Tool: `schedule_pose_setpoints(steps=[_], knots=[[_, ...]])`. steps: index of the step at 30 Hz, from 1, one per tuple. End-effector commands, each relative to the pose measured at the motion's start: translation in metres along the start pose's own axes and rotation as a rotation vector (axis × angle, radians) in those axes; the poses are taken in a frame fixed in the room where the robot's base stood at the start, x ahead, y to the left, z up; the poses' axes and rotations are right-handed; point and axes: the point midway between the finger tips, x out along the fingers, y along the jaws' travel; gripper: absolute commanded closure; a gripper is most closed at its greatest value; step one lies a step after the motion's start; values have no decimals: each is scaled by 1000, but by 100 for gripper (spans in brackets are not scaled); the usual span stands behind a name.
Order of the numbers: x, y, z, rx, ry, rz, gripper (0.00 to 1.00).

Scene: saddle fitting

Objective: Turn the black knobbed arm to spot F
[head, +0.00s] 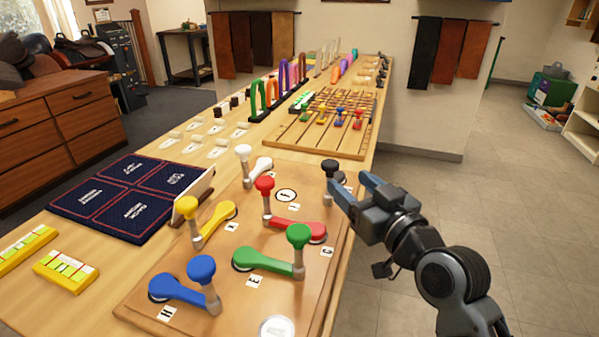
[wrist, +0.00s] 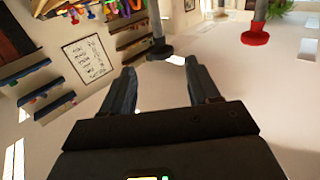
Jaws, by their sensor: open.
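The black knobbed arm's black knob (head: 331,167) tops a grey post at the right edge of the wooden board (head: 225,300). Its lower bar is largely hidden behind my gripper in the head view. My gripper (head: 349,180) is open beside the post, on its right. In the wrist view the picture is upside down; the black knob (wrist: 160,49) hangs between and just beyond the open fingertips (wrist: 160,67). I cannot tell whether a finger touches it. Small letter tags lie on the board; I cannot surely read which is F.
A red knobbed arm (head: 265,184) stands left of the black one, with a green one (head: 298,236) in front. White (head: 243,152), yellow (head: 188,208) and blue (head: 202,268) arms stand further left. Beyond is a slatted board (head: 300,140). Open floor lies right.

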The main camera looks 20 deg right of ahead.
Motion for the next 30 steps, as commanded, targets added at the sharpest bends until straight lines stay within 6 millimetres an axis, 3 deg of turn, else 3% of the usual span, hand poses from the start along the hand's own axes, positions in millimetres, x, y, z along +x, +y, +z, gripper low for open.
schedule_pose_setpoints(steps=[18,29,30], knots=[[74,0,-2,1,3,1,40],[78,0,-1,1,1,0,40],[78,0,-1,1,1,0,43]])
